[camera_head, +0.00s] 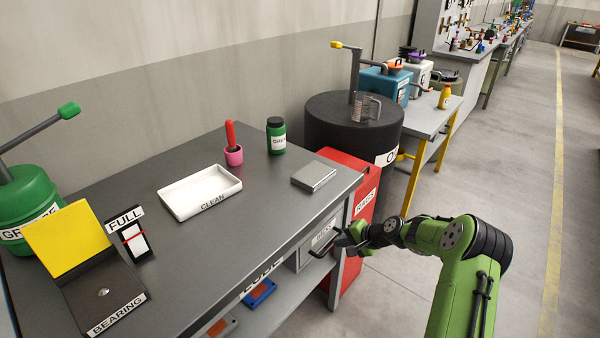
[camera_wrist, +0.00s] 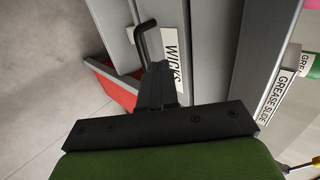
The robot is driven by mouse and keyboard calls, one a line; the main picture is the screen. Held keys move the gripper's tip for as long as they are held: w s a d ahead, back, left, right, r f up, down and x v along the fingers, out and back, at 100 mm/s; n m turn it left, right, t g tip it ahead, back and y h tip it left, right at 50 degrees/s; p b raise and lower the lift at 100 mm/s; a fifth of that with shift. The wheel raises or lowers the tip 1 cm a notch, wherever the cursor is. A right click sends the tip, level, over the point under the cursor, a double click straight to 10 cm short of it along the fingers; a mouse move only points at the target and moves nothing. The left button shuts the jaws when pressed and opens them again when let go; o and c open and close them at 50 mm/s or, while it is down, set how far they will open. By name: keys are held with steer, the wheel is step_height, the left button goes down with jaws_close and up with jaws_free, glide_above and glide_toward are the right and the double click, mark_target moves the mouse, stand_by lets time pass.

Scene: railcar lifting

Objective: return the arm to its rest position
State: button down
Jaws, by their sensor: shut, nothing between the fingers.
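My green arm (camera_head: 455,270) reaches in from the lower right in the head view. My gripper (camera_head: 345,240) is at the right front corner of the grey workbench, beside a drawer front (camera_head: 312,248) with a dark handle. In the wrist view my gripper (camera_wrist: 158,88) has its dark fingers together with nothing held. Its tips are close to the black bent handle (camera_wrist: 147,27) on the drawer labelled WICKS (camera_wrist: 172,50). I cannot tell whether the fingers touch the handle.
The workbench (camera_head: 250,225) holds a white CLEAN tray (camera_head: 200,192), a pink cup (camera_head: 233,155), a green jar (camera_head: 276,136) and a grey flat block (camera_head: 314,176). A red RAGS bin (camera_head: 362,195) and a black drum (camera_head: 340,125) stand close behind my gripper. Floor (camera_head: 500,190) on the right is clear.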

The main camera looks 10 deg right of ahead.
steer(key=s+a+r+n+g+h+p, duration=0.1)
steer(key=s+a+r+n, duration=0.15)
steer(key=s+r, duration=0.4)
steer(key=s+a+r+n+g+h+p, duration=0.1)
steer(key=s+a+r+n+h+p, duration=0.2)
steer(key=r, duration=0.6)
steer(key=s+a+r+n+g, duration=0.1)
steer(key=s+a+r+n, duration=0.1)
steer(key=s+a+r, duration=0.45)
steer(key=s+r+n+p, duration=0.1)
steer(key=s+r, duration=0.2)
steer(key=s, duration=0.4)
steer(key=s+d+r+n+h+p, duration=0.1)
steer(key=s+r, duration=0.3)
steer(key=s, duration=0.3)
steer(key=s+r+n+t+p, duration=0.1)
steer(key=s+r+p, duration=0.1)
steer(key=s, duration=0.6)
steer(key=shift+d+r+h, duration=0.35)
steer(key=shift+r+h, duration=0.05)
steer(key=shift+r, duration=0.5)
